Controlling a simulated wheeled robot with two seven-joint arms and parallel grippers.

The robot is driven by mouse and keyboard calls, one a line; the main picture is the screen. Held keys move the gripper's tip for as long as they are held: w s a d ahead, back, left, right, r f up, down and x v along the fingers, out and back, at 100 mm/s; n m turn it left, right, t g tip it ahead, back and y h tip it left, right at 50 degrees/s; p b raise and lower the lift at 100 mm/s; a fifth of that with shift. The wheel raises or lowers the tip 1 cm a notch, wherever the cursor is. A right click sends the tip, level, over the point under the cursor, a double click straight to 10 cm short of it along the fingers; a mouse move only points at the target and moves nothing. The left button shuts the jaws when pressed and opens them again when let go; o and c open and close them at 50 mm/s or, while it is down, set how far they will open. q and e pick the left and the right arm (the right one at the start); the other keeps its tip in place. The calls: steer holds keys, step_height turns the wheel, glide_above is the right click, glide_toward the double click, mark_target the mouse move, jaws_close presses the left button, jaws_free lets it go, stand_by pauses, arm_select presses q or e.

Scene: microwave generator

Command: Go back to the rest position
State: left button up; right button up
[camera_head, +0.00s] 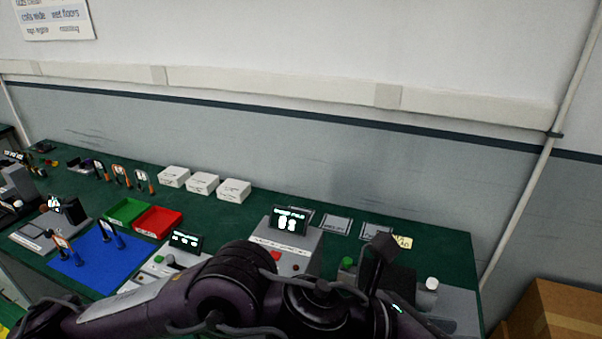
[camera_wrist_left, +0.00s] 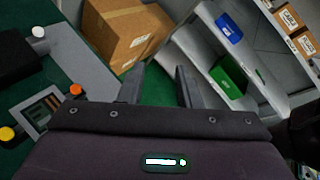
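My left arm crosses the bottom of the head view from the left, over the front of the green bench (camera_head: 455,260). In the left wrist view my left gripper (camera_wrist_left: 160,76) has its two fingers apart, with nothing between them. Its fingers point past the bench toward a cardboard box (camera_wrist_left: 130,38) and shelves. In the head view its fingers cannot be made out clearly. My right gripper is not in view. A grey device with a lit display (camera_head: 290,222) stands just behind my left arm, partly hidden by it.
A blue mat (camera_head: 95,270), green tray (camera_head: 128,212), red tray (camera_head: 158,221) and several white boxes (camera_head: 203,183) are on the bench. A cardboard box (camera_head: 560,312) stands right of it. Shelves hold a green bin (camera_wrist_left: 228,77) and a blue bin (camera_wrist_left: 229,27).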

arm_select(q)
steer(key=w+a+r+n+t+y, duration=0.1)
steer(key=w+a+n+t, duration=0.35)
steer(key=n, duration=0.65)
steer(key=w+a+r+n+t+y, duration=0.1)
steer(key=w+a+n+t, duration=0.4)
steer(key=n, duration=0.5)
steer(key=w+a+f+n+y, duration=0.4)
steer(key=a+f+n+y, duration=0.2)
steer(key=a+f+n, duration=0.6)
steer(key=s+a+f+n+g+y, duration=0.5)
steer(key=s+a+f+n+g, duration=0.2)
steer(key=s+a+f+n, duration=0.7)
step_height(320, 180, down, 40)
steer(key=a+m+g+b, duration=0.2)
steer(key=b, duration=1)
steer(key=s+a+f+b, duration=0.1)
steer(key=s+f+b, duration=0.2)
steer(key=s+f, duration=0.4)
steer(key=s+a+f+b, duration=0.1)
steer(key=s+f+b, duration=0.2)
steer(key=s+f, duration=0.4)
steer(key=s+a+f+b, duration=0.1)
steer(key=s+f+b, duration=0.3)
steer(key=f, duration=1.2)
steer(key=s+g, duration=0.1)
steer(key=s, duration=0.2)
steer(key=shift+a, duration=0.2)
